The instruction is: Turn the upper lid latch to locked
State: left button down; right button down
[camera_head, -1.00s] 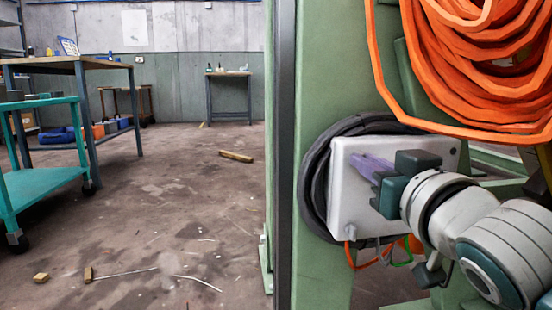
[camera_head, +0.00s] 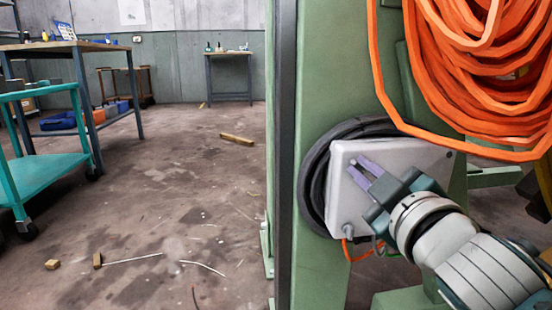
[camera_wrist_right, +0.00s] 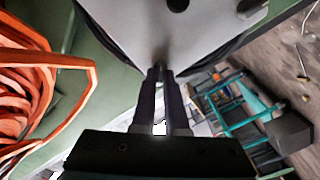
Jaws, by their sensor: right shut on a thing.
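The pale grey inverter box (camera_head: 405,160) is fixed to a green post, its lid facing me. My right gripper (camera_head: 362,170) reaches its upper left part from the lower right, with purple fingers close together. In the right wrist view the dark fingers (camera_wrist_right: 160,74) meet the lid's near edge. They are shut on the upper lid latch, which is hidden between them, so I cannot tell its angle. A small grey latch or knob (camera_head: 348,228) shows at the box's lower left corner. My left gripper is not in view.
A black cable coil (camera_head: 316,180) hangs behind the box. An orange hose coil (camera_head: 480,70) hangs above right, close over the box. Orange and green wires (camera_head: 360,252) run below it. A teal cart (camera_head: 50,165) stands far left; the floor between is mostly clear.

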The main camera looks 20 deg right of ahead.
jog(key=n, duration=0.3)
jog(key=shift+n, duration=0.4)
jog(key=n, duration=0.4)
jog(key=shift+f+n+p, duration=0.15)
jog(key=shift+n+p, duration=0.15)
jog(key=c, duration=0.9)
grip_release()
jog(key=shift+c, duration=0.2)
jog(key=v, duration=1)
